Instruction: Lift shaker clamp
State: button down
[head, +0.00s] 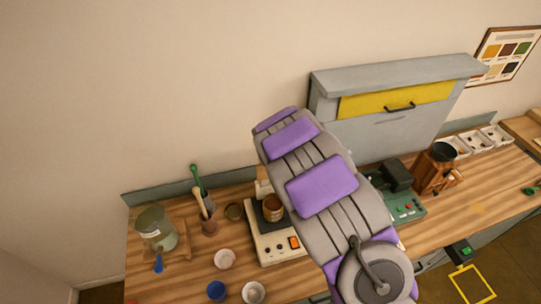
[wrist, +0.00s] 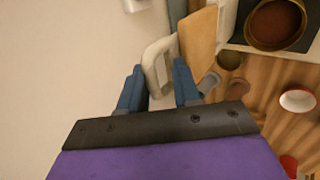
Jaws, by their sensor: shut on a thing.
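In the wrist view my gripper (wrist: 159,72) has its two blue fingers on either side of a pale looped handle (wrist: 156,50), which I take to be the shaker clamp's. A tan panel (wrist: 198,38) stands right beside the handle; whether they are joined is unclear. The shaker (head: 276,242) is a pale box with an orange switch on the bench in the head view. A brown pot (head: 273,208) sits on its dark plate; the pot also shows in the wrist view (wrist: 275,24). In the head view my arm hides the gripper.
A glass jar (head: 152,228) and a holder with tools (head: 208,226) stand left on the wooden bench. Small bowls (head: 225,258) lie in front. A green device (head: 404,206) and a wooden grinder (head: 434,172) are to the right. A grey hood (head: 390,125) rises behind.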

jog(key=shift+w+f, duration=0.15)
jog(key=shift+f, duration=0.05)
dwell(0.6)
jog(key=c, duration=1.2)
grip_release()
jog(key=shift+w+f, duration=0.1)
jog(key=shift+w, duration=0.05)
jog(key=shift+s+r, duration=0.25)
jog(key=shift+r, duration=0.3)
jog(key=v, duration=1.6)
jog(key=shift+w+r, duration=0.2)
jog(key=shift+r, duration=0.05)
